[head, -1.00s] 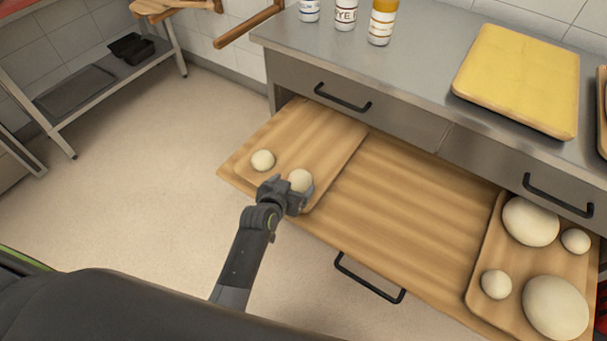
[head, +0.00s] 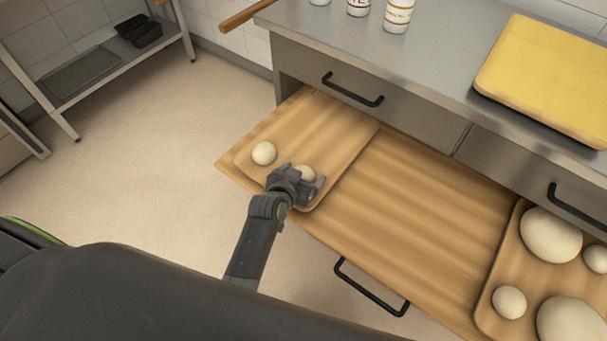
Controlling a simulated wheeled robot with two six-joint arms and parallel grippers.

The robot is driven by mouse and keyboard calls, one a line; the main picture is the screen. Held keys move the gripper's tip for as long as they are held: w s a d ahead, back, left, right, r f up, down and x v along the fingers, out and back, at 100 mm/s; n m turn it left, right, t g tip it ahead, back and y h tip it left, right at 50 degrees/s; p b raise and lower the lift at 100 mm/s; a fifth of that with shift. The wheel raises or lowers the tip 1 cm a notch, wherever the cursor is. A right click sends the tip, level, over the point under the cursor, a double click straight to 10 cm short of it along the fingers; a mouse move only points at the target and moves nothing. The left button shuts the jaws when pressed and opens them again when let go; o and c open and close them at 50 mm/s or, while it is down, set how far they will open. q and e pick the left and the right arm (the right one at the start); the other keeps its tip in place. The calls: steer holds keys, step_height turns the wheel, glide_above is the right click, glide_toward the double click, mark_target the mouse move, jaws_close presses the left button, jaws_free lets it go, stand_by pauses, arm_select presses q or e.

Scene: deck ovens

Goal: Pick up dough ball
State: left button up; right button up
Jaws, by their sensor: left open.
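A small pale dough ball (head: 304,173) sits on the left wooden tray (head: 330,135) in the open drawer. My left gripper (head: 307,182) is open at this ball and partly covers it; I cannot tell whether the fingers touch it. A second small dough ball (head: 264,153) lies on the same tray, to the left and clear of the gripper. My right gripper is not in view.
The right wooden tray (head: 513,245) holds large and small dough balls. Bare drawer board (head: 410,210) lies between the trays. A steel counter (head: 430,60) with a yellow slab (head: 550,75) and several bottles stands above. A lower drawer handle (head: 370,287) juts out in front.

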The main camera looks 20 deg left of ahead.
arm_select(q)
steer(key=shift+s, duration=0.1)
steer(key=c, duration=1)
steer(key=shift+r, duration=0.15)
